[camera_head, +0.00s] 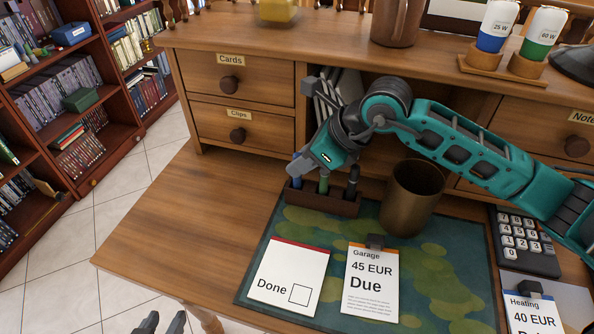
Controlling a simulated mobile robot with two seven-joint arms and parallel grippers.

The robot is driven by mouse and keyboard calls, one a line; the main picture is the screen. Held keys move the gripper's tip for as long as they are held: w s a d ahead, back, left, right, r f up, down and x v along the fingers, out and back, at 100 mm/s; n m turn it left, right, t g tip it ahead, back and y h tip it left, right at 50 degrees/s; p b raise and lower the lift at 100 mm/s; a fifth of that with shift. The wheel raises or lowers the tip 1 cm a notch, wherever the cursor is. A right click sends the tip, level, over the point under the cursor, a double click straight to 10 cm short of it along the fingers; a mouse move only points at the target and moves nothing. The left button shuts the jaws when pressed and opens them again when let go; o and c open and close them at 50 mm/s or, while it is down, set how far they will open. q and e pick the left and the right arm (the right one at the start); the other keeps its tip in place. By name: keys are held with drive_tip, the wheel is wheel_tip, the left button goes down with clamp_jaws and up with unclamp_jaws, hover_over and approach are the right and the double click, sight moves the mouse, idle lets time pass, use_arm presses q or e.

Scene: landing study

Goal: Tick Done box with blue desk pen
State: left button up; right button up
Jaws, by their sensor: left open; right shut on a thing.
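A dark wooden pen holder (330,203) stands at the back of the green patterned desk mat (428,285). In it stand a blue pen (297,172), a green pen (323,184) and a black pen (352,182). My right gripper (302,162) is shut on the upper part of the blue pen, whose lower end is still at the holder. The fingertips are partly hidden. A white card (289,273) with a red top edge lies on the mat, with "Done" and an empty box (299,294). My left gripper (162,324) is open and empty at the bottom edge.
A brown metal cup (412,197) stands right of the holder, under my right arm. A Garage bill (371,284) with a black clip lies beside the Done card. A calculator (526,243) and Heating bill (533,314) are at right. The desk's left part is clear.

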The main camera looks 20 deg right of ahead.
clamp_jaws()
wheel_tip(320, 180, up, 9)
drive_tip(key=p, duration=0.5)
drive_tip(key=shift+f, duration=0.2)
idle(0.9)
